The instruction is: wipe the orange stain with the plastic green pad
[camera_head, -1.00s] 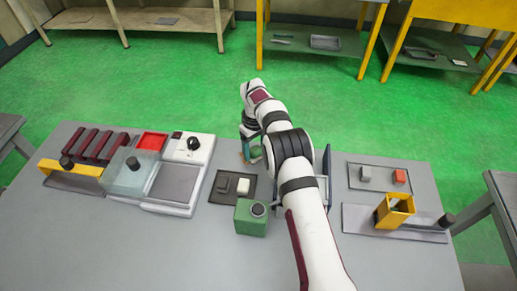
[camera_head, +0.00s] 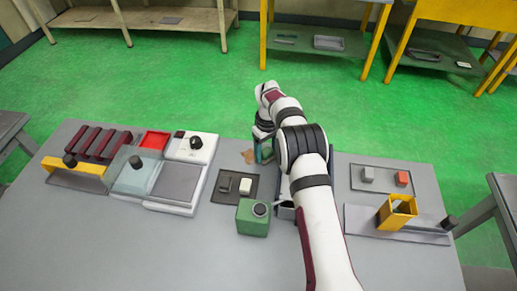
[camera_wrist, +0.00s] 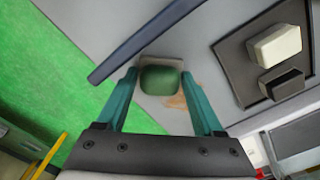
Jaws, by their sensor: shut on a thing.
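My gripper (camera_wrist: 160,98) is shut on the green pad (camera_wrist: 160,80), which sits between the teal fingers in the wrist view. The pad has a green top and a pale edge, and it appears at or just above the grey table. The orange-brown stain (camera_head: 249,156) lies on the table just left of my gripper (camera_head: 264,153) in the head view. In the wrist view part of the stain (camera_wrist: 178,101) shows beside and below the pad; the rest is hidden by the pad or a finger. Whether the pad touches the table, I cannot tell.
A dark tray (camera_head: 225,198) with a white block and a dark block lies near the stain. A green box (camera_head: 253,218) stands in front of it. White machines (camera_head: 180,180) are to the left. A grey tray (camera_head: 383,188) and a yellow holder (camera_head: 397,211) are at right.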

